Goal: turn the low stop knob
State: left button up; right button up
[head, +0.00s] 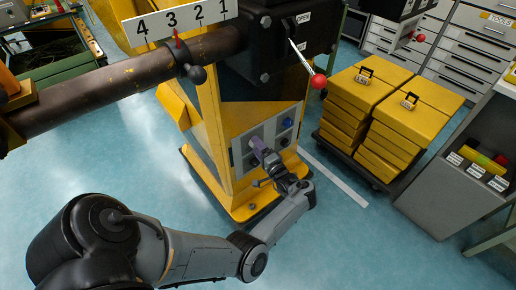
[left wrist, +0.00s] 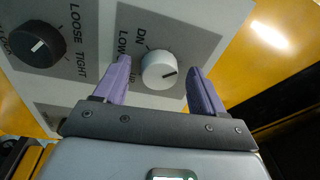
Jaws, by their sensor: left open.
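The low stop knob (left wrist: 159,70) is a round white knob with a dark pointer line, on a light grey panel with "LOW" and "DN" lettering in the left wrist view. My left gripper (left wrist: 158,64) is open, with one purple finger on each side of the knob. Gaps show between the fingers and the knob; whether the tips reach its depth I cannot tell. In the head view my left gripper (head: 258,147) is at the panel (head: 240,157) on the yellow stand and hides the knob. My right gripper is not in view.
A black knob (left wrist: 37,46) marked LOOSE and TIGHT is left of the white one. A blue knob (head: 287,123) is on the panel's upper right. Above are a brown pipe (head: 105,92) and a red-balled lever (head: 318,81). Yellow cases (head: 385,85) stand on the right.

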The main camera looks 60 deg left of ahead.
pick_arm(q)
jog(key=shift+d, duration=0.1)
jog(key=w+d+p, duration=0.1)
jog(key=d, duration=0.9)
jog(key=shift+w+d+f, duration=0.15)
jog(key=shift+d+f, duration=0.15)
jog(key=shift+f, duration=0.15)
jog(key=shift+a, duration=0.1)
